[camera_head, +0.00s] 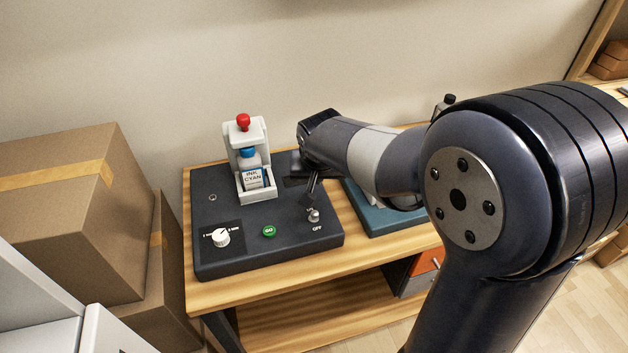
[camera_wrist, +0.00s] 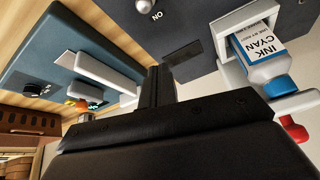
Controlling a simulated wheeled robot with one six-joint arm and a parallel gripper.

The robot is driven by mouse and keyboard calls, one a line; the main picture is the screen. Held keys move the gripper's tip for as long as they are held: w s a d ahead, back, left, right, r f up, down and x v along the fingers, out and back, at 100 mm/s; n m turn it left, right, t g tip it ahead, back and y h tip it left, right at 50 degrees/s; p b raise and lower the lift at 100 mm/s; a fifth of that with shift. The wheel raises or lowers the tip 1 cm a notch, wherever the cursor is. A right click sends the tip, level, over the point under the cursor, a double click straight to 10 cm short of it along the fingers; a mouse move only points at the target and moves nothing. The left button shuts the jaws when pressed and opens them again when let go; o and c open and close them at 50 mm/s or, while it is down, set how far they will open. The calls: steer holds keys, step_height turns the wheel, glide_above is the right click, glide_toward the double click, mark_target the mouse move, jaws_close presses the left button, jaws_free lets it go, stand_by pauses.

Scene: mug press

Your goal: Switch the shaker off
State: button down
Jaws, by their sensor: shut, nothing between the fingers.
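The shaker is a dark box (camera_head: 265,247) on a wooden bench. Its white holder (camera_head: 257,195) carries a cyan-capped bottle (camera_head: 252,177) labelled INK CYAN, under a red knob (camera_head: 243,121). A small metal toggle switch (camera_head: 314,216) sits near the box's right front corner, with OFF printed on its front side. Which way its lever leans is hard to tell. My gripper (camera_head: 311,198) is shut and empty, pointing down just behind the switch; contact cannot be told. In the wrist view the fingers (camera_wrist: 157,88) are together, and the ON label (camera_wrist: 157,15) shows near the top edge.
A white dial (camera_head: 221,237) and green GO button (camera_head: 269,231) are on the shaker's front. A teal-based device (camera_head: 372,217) stands right of the shaker, partly behind my arm. Cardboard boxes (camera_head: 75,205) are stacked at the left. The wall is close behind the bench.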

steer(key=v, duration=0.5)
steer(key=shift+s+d, duration=0.15)
steer(key=shift+s, duration=0.35)
steer(key=shift+f, duration=0.1)
